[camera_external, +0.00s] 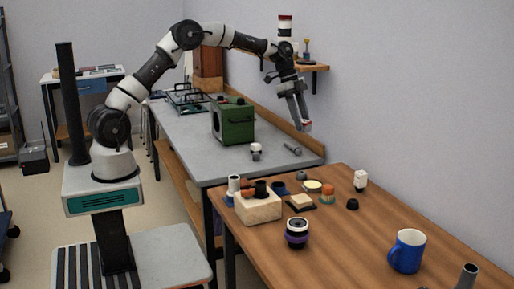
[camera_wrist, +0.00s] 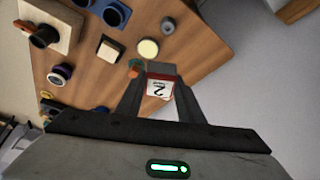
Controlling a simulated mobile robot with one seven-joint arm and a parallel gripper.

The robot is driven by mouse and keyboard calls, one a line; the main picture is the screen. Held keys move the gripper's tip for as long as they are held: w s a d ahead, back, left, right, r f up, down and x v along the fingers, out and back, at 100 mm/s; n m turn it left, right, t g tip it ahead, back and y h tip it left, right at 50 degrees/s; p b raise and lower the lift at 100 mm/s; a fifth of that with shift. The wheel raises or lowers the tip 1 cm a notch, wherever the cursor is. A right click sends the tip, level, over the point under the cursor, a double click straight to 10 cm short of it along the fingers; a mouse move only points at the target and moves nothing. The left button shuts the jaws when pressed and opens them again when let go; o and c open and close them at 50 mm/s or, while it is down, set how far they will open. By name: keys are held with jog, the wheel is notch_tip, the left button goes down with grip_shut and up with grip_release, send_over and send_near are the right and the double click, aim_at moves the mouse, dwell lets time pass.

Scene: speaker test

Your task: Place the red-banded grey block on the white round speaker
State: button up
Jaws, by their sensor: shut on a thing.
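My gripper (camera_external: 303,125) is raised above the gap between the grey bench and the wooden table. It is shut on the red-banded grey block (camera_wrist: 161,68), which also shows small at the fingertips in the external view (camera_external: 306,126). In the wrist view the block has a grey end, a red band and a white label with a black "2". A pale cream round disc (camera_external: 312,186) lies on the wooden table, also in the wrist view (camera_wrist: 148,48). It may be the white round speaker; I cannot tell for sure.
The wooden table (camera_external: 350,240) also bears a pale holder block (camera_external: 258,208), a purple-banded cylinder (camera_external: 297,233), an orange-and-green item (camera_external: 328,192), a small white item (camera_external: 361,180) and a blue mug (camera_external: 407,250). A green box (camera_external: 233,121) stands on the grey bench.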

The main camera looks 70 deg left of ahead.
jog(key=s+d+m+g, duration=0.1)
jog(key=s+d+m, duration=0.15)
jog(key=d, duration=0.65)
jog(key=s+d+m+g, duration=0.15)
jog(key=s+d, duration=0.25)
jog(key=d, duration=0.6)
jog(key=m+g+b, duration=0.2)
jog(key=m+b, duration=0.1)
jog(key=m, duration=0.3)
send_over(298, 224)
jog(key=a, duration=0.1)
jog(key=shift+t, duration=0.25)
jog(key=f, duration=0.6)
jog(key=shift+w+a+f, duration=0.15)
jog(key=shift+w, duration=0.1)
jog(key=shift+f+b, duration=0.4)
jog(key=shift+f, duration=2.2)
jog(key=shift+f, duration=0.15)
jog(key=o, duration=1.1)
